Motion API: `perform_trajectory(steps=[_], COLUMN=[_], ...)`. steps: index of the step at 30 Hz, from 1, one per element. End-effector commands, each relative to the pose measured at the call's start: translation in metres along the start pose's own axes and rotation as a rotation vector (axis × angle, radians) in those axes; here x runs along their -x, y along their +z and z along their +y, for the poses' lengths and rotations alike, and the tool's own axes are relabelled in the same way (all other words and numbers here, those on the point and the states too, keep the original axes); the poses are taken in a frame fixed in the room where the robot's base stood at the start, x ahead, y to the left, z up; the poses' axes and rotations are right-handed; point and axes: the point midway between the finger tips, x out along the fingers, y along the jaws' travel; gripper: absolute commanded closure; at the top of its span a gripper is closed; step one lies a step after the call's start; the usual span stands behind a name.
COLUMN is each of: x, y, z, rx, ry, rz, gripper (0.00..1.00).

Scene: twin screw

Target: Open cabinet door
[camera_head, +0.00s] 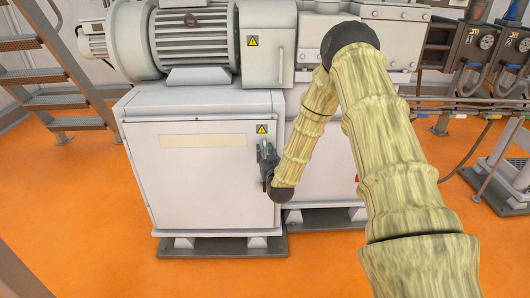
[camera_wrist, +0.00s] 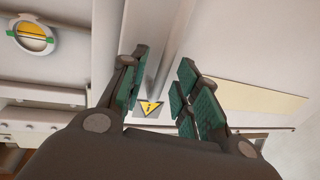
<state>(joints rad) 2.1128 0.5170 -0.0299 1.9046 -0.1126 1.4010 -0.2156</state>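The white cabinet (camera_head: 200,190) stands below a large motor, and its front door (camera_head: 195,175) looks shut. A yellow warning sticker (camera_head: 262,129) and a pale yellow strip (camera_head: 202,141) are on the door's upper part. My gripper (camera_head: 267,150) is at the door's right edge, just below the sticker. In the wrist view my gripper (camera_wrist: 163,65) has its teal-padded fingers apart. The sticker (camera_wrist: 149,107) and a long grey bar or edge (camera_wrist: 170,45) show between them. I cannot tell whether this bar is the handle, or whether the fingers touch it. No other handle is visible.
The orange floor (camera_head: 90,215) in front of and left of the cabinet is clear. Metal stairs (camera_head: 60,85) stand at the left. Another machine unit with gauges (camera_head: 480,45) and pipes is at the right. The cabinet rests on a dark base plate (camera_head: 220,248).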

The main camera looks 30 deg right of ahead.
Motion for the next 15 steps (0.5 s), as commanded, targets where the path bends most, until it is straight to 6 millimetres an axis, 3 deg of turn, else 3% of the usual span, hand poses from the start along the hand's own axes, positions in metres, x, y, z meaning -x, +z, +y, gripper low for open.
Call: perform_trajectory(steps=[13,15], x=[-0.01,-0.01], y=[0.0002,0.0002], z=[0.0001,0.0002], rx=[0.0,0.0], ry=[0.0,0.0], rz=[-0.001,-0.001], gripper=[0.68,0.78])
